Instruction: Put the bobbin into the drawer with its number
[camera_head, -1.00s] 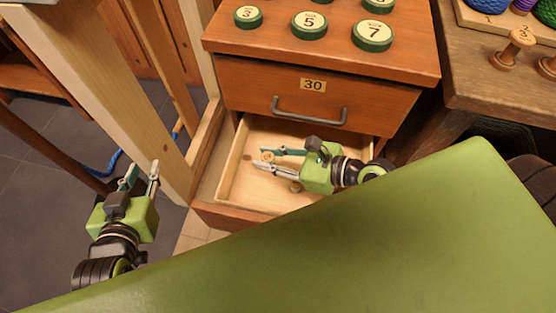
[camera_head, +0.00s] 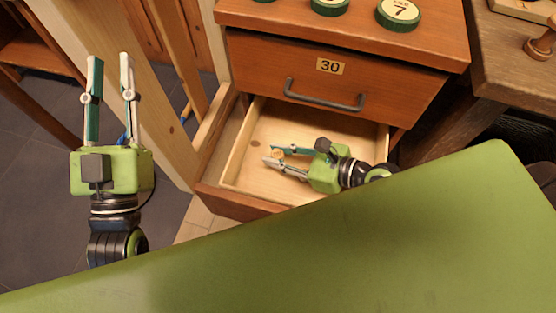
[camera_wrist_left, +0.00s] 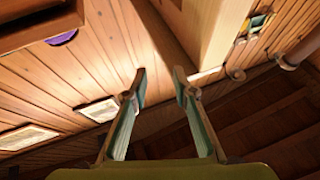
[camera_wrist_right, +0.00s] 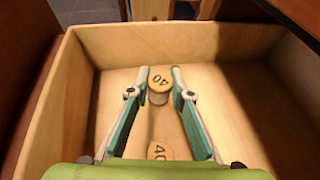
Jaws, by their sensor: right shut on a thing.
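The bobbin (camera_wrist_right: 160,77) is pale wood, with an upside-down 40 on its end in the right wrist view. In the head view it shows small (camera_head: 278,153) between the fingertips of my right gripper (camera_head: 268,154). That gripper is shut on it, inside an open drawer (camera_head: 240,150). The drawer's number is not visible. A second round wooden end (camera_wrist_right: 158,150), reading 4 and a partly hidden digit, shows nearer the palm. The closed drawer above (camera_head: 300,88) bears the label 30 (camera_head: 330,66). My left gripper (camera_head: 110,58) is open and empty, left of the cabinet.
Green-rimmed discs, one marked 7 (camera_head: 398,12), lie on the cabinet top. The drawer walls (camera_wrist_right: 190,40) surround my right gripper on several sides. A wooden post (camera_head: 165,130) stands between my left gripper and the cabinet. A wooden bench (camera_head: 510,50) is at the right.

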